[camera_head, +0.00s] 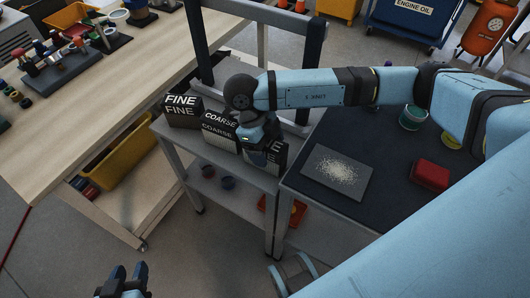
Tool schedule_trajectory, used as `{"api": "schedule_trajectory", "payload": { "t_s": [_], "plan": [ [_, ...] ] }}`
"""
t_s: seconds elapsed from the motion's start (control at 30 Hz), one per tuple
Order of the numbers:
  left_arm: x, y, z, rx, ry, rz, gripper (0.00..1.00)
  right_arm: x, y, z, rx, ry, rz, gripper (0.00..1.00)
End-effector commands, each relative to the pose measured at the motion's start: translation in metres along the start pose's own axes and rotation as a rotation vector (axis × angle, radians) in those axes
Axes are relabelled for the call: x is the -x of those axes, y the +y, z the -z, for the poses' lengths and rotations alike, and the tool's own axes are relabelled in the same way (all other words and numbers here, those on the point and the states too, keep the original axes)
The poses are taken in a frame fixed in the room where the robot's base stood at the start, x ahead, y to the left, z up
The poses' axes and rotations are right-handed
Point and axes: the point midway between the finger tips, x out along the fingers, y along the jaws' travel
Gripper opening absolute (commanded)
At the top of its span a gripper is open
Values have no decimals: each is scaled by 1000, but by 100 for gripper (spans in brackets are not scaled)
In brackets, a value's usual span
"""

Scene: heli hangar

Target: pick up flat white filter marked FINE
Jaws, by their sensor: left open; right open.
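A flat, block-like filter marked FINE in white letters (181,110) stands at the left on a grey shelf unit. Its visible faces look dark rather than white. Beside it stands a similar filter marked COARSE (219,130). A third filter (272,157) stands to the right; its label is mostly hidden by my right gripper, with only a last letter like E showing. My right gripper (262,148) points down at this third filter; whether it touches is unclear. It is open. My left gripper (123,284) is open and empty at the bottom left, away from the filters.
A wooden workbench (105,128) with tools stands left, with a yellow bin (120,160) below. A dark-topped table (310,205) at right bears a grey plate with pale granules (338,173) and a red box (430,176). An upright frame (315,60) rises behind the filters.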

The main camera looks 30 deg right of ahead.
Motion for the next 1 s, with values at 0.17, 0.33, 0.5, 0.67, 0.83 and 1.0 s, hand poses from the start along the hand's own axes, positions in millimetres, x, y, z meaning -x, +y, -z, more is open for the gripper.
{"api": "schedule_trajectory", "payload": {
  "t_s": [0.17,0.33,0.5,0.67,0.83,1.0],
  "plan": [
    [0,0,1,0,1,-1,43,0,0,0,0,-1,0,79],
    [0,0,0,-1,1,-1,43,0,0,0,0,-1,0,79],
    [-1,0,-1,-2,1,0,43,-2,0,-1,0,-1,0,79],
    [-1,0,-1,-2,1,0,43,-2,0,-1,0,-1,0,53],
    [-1,0,-1,-2,1,1,43,-2,0,-1,0,0,0,19],
    [-1,-1,-1,-2,1,1,43,-2,0,-1,0,-1,0,19]
  ]
}}
